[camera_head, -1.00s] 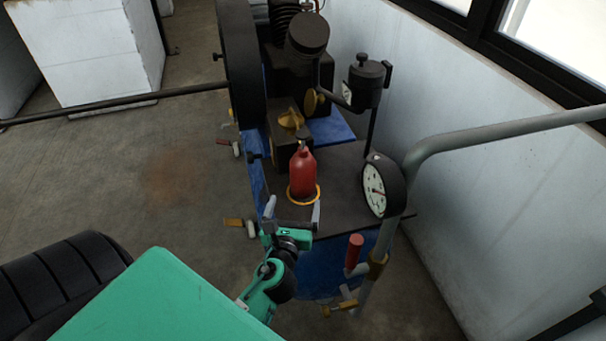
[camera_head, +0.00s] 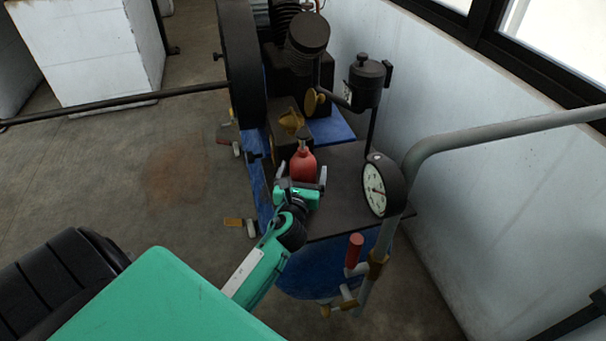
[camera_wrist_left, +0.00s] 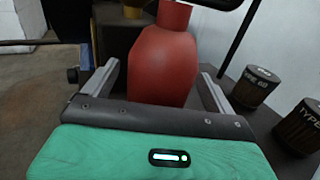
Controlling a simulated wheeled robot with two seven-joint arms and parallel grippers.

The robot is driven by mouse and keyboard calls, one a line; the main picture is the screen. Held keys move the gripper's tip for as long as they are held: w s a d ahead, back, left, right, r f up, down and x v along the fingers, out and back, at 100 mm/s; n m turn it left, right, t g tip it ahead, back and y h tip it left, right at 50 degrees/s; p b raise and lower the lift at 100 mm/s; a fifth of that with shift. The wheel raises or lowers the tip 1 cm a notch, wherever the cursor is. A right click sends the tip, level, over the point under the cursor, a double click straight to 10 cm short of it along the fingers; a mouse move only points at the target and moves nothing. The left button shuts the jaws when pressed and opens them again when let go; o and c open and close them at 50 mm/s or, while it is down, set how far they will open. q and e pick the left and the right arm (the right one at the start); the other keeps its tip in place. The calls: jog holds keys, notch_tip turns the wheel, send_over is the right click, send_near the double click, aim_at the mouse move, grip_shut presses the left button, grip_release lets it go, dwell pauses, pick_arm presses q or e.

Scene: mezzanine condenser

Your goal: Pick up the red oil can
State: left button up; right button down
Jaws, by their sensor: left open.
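The red oil can (camera_head: 303,165) stands upright on the dark deck of the machine, with its lower part hidden behind my left gripper in the head view. My left gripper (camera_head: 303,174) is open at the can, with one finger on each side of it. In the left wrist view the can (camera_wrist_left: 163,65) fills the space between the two fingers of the gripper (camera_wrist_left: 160,82). Gaps show between the can and both fingers. The can's base is hidden there by the gripper body. My right gripper is not in view.
A round pressure gauge (camera_head: 379,190) and a grey handrail (camera_head: 470,133) stand right of the deck. Two dark cylinders marked "TYPE" stand at the right in the wrist view, the nearer one (camera_wrist_left: 300,128) close to the gripper.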

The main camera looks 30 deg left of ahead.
pick_arm(q)
jog(key=shift+x, duration=1.3)
jog(key=c, duration=1.5)
jog(key=shift+r, duration=0.1)
jog(key=shift+c, duration=0.9)
jog(key=shift+r, duration=0.1)
